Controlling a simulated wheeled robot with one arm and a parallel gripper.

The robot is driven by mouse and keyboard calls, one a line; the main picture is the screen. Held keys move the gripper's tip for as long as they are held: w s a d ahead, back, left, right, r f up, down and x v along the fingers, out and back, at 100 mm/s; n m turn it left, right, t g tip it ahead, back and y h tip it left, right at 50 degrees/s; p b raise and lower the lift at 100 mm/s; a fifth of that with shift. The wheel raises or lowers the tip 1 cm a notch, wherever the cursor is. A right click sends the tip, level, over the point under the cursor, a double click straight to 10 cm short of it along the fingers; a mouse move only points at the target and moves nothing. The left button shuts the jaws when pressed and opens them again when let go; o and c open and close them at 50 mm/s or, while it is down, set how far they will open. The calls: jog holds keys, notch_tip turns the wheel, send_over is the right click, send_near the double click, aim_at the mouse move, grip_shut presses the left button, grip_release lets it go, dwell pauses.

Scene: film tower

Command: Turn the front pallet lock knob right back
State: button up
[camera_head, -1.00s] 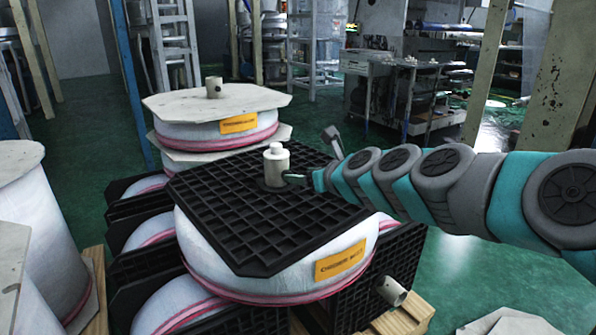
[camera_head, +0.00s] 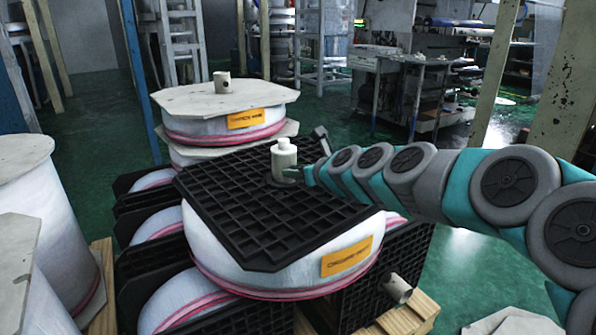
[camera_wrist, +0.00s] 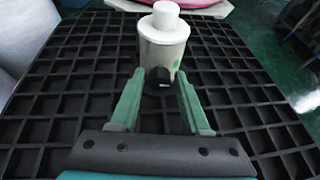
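A cream cylindrical knob (camera_head: 284,161) with a narrower white cap stands upright on the black grid pallet (camera_head: 240,240) on top of the front roll. In the wrist view the knob (camera_wrist: 163,50) has a dark round hole low on its near side. My gripper (camera_wrist: 160,76) has its two green fingers apart, with the tips at the near side of the knob, left and right of the hole. Whether they touch it I cannot tell. In the head view my gripper (camera_head: 302,175) is small and right beside the knob; its fingers are hard to make out there.
A similar cylinder (camera_head: 222,85) stands on a pale board (camera_head: 180,102) over the roll behind. Another cylinder (camera_head: 397,288) sticks out low at the front right. White rolls (camera_head: 45,200) stand at left. Green floor (camera_head: 455,290) is open at right.

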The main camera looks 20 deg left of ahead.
grip_shut()
jog(key=shift+n, duration=0.3)
jog(key=shift+s+a+n+t+h+p, duration=0.1)
jog(key=shift+s+n+t+h+p, duration=0.05)
jog(key=shift+n+t+h+p, duration=0.6)
jog(key=n, duration=0.1)
jog(key=n+t, duration=0.1)
jog(key=shift+s+a+f+n+h, duration=0.1)
jog(key=shift+f+n+h, duration=0.15)
jog(key=shift+n, duration=0.1)
jog(key=n+t+b, duration=0.2)
jog(key=n, duration=0.1)
jog(key=n+t+b, duration=0.1)
jog(key=shift+s+f+h+b, duration=0.1)
jog(key=shift+f+h+b, duration=0.15)
jog(key=shift+h+b, duration=0.1)
jog(key=shift+a+n+t+b, duration=0.1)
jog(key=shift+n+t+b, duration=0.25)
jog(key=shift+n+b, duration=0.75)
jog(key=shift+n, duration=0.3)
